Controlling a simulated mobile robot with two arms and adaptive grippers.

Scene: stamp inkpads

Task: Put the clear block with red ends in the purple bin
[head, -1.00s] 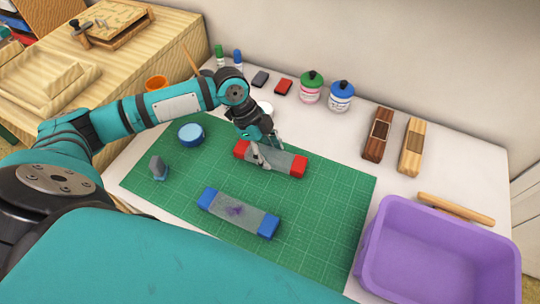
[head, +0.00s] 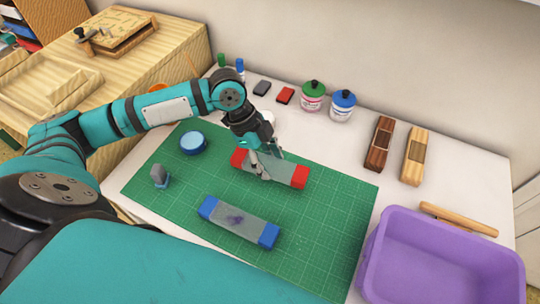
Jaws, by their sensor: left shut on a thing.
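The clear block with red ends (head: 285,172) lies on the green cutting mat (head: 320,220) near its back edge. My left gripper (head: 262,170) comes down over the block's left half and is shut on it. The fingers hide part of the block's middle. Whether the block is clear of the mat cannot be told. The purple bin (head: 440,225) stands at the right front of the table and looks empty. My right gripper is not in view.
A clear block with blue ends (head: 239,221) lies nearer on the mat. A blue round tin (head: 193,142) and a small grey stamp (head: 159,175) are at the left. Bottles (head: 342,105) and wooden blocks (head: 413,152) line the back. The mat's right part is clear.

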